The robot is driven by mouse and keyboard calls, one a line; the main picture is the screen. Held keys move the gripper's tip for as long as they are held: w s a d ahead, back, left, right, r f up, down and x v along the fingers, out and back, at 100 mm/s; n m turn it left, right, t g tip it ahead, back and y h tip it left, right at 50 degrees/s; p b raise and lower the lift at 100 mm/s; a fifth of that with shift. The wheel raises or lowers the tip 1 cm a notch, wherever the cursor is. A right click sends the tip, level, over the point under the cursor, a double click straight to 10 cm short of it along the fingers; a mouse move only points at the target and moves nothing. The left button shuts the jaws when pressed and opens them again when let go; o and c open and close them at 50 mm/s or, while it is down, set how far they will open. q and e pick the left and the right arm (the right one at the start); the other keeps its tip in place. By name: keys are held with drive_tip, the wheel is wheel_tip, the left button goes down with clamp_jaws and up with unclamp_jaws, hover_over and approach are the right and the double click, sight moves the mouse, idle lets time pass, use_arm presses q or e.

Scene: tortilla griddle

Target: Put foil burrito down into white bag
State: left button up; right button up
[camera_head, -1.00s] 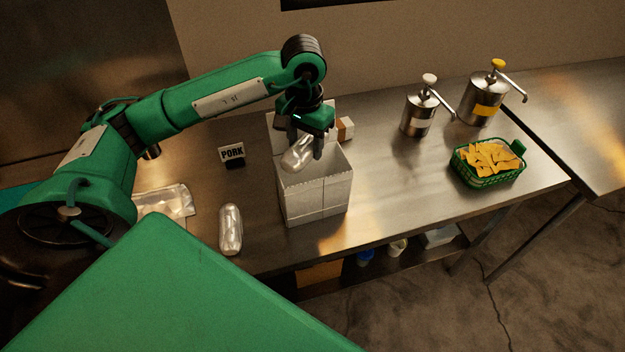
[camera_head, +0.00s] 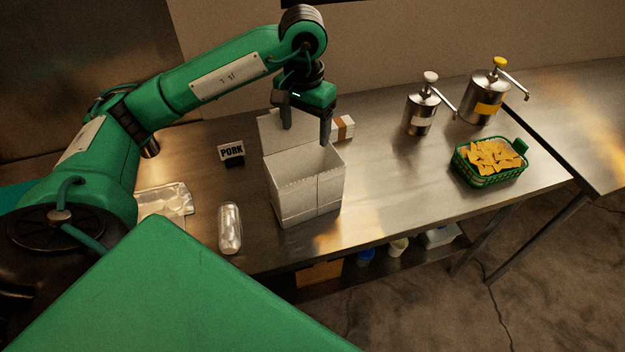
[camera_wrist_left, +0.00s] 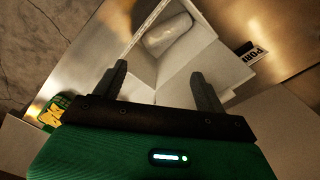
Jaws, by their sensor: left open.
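The white bag (camera_head: 306,196) stands upright and open on the steel table. My left gripper (camera_head: 306,135) is above its opening, fingers spread and empty. In the left wrist view, the fingers of my left gripper (camera_wrist_left: 158,71) are apart, and a foil burrito (camera_wrist_left: 168,33) lies inside the white bag (camera_wrist_left: 184,68). The bag's walls hide that burrito in the head view. A second foil burrito (camera_head: 230,229) lies on the table left of the bag. My right gripper is not in view.
A PORK sign (camera_head: 232,152) stands left of the bag, and a foil sheet (camera_head: 165,202) lies nearer the left. A small box (camera_head: 343,128) is behind the bag. Two pump dispensers (camera_head: 421,112) (camera_head: 486,96) and a green chip basket (camera_head: 490,163) stand to the right.

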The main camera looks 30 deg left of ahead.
use_arm(q)
wheel_tip(320, 180, up, 10)
idle(0.6)
idle(0.4)
drive_tip(key=shift+f, duration=0.1)
